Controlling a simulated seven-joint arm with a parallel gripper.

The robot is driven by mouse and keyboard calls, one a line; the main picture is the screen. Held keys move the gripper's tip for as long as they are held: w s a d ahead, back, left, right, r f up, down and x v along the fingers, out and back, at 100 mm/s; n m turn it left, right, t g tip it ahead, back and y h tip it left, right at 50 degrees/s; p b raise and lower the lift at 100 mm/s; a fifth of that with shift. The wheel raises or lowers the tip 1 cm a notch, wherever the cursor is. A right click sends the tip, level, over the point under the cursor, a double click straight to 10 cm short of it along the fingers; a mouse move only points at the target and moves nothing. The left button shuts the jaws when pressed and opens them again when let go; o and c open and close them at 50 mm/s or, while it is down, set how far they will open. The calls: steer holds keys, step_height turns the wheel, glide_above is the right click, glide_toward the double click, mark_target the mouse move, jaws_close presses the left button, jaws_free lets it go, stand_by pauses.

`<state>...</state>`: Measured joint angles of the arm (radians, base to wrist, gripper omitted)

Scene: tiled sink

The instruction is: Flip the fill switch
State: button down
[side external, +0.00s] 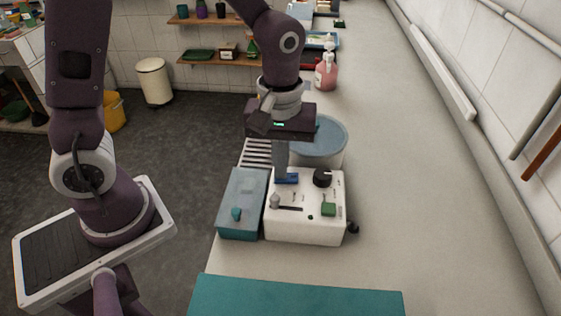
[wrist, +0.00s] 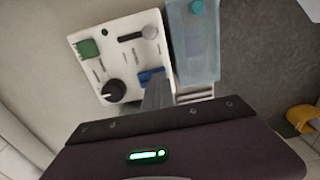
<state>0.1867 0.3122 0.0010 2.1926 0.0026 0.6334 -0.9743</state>
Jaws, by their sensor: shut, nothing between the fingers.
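A white control box (side external: 305,228) stands on the counter, and its panel also shows in the wrist view (wrist: 125,62). It carries a blue switch-like part (side external: 292,178), a black round knob (side external: 322,178), a green block (side external: 328,209) and a grey knob (side external: 275,200) at a dark slot. I cannot read any label saying which is the fill switch. My gripper (side external: 281,172) is shut and empty, pointing down at the box's far edge beside the blue part. In the wrist view the shut fingers (wrist: 157,98) partly cover the blue part (wrist: 150,75); contact cannot be told.
A blue-grey lidded box (side external: 240,205) stands against the white box's left side. A round blue-lidded tub (side external: 325,140) is just behind, with a slatted rack (side external: 256,152) beside it. A teal mat (side external: 300,298) lies in front. The counter to the right is clear.

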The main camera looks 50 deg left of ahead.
steer(key=shift+s+f, duration=0.1)
steer(key=shift+f, duration=0.05)
steer(key=shift+w+d+r, duration=0.2)
steer(key=shift+w+d, duration=0.4)
step_height(320, 180, up, 14)
stand_by(0.5)
glide_toward(289, 176)
steer(key=f, duration=0.4)
steer(key=s+a+f, duration=0.1)
steer(key=f, duration=0.2)
steer(key=shift+a, duration=0.1)
stand_by(0.4)
